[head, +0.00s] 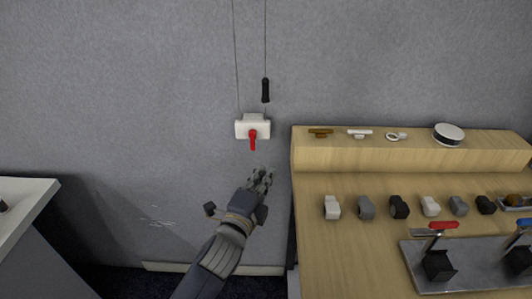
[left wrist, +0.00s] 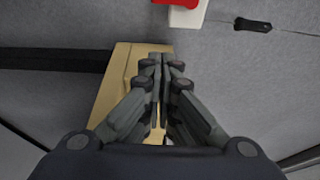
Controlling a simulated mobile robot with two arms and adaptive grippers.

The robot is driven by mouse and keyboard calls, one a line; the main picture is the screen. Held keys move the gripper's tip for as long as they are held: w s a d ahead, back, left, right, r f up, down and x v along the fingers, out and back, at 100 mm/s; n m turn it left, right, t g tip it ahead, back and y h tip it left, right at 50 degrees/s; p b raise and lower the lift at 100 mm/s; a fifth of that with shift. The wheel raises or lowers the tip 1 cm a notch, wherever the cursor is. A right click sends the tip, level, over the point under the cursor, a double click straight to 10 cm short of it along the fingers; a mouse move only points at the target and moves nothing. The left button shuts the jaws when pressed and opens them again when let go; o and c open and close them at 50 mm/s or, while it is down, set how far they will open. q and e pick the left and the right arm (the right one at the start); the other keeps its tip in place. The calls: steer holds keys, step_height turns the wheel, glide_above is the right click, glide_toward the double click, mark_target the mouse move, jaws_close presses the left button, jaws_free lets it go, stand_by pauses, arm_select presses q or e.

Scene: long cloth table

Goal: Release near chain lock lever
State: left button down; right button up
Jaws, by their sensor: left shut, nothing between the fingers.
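A white box with a red lever (head: 253,140) is mounted on the grey wall, with two thin cords running up from it. The lever hangs down from the front of the white box (head: 243,129). A black handle (head: 265,90) hangs on the right cord. My left gripper (head: 263,174) is shut and empty, a little below the lever and apart from it. In the left wrist view its fingers (left wrist: 162,62) are together, and the red lever (left wrist: 178,2) shows only in part at the top edge. My right gripper is not in view.
A wooden table (head: 340,265) with a raised back shelf (head: 400,156) stands to the right, holding watches and small items. A metal tray (head: 470,282) with red and blue levered devices lies on it. A white-topped counter (head: 25,200) is at the left. The wall around the lever is clear.

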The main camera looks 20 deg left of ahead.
mark_target(253, 141)
arm_select(q)
steer(key=shift+w, duration=0.1)
steer(key=w, duration=1)
steer(key=a+p, duration=0.1)
steer(key=s+a+p, duration=0.1)
steer(key=a, duration=0.1)
steer(key=shift+s+a, duration=0.1)
steer(key=shift+s, duration=0.1)
steer(key=shift+f, duration=0.1)
steer(key=shift+a+m+p, duration=0.2)
steer(key=shift+m+p, duration=0.2)
steer(key=shift+p, duration=0.2)
steer(key=shift+p, duration=0.35)
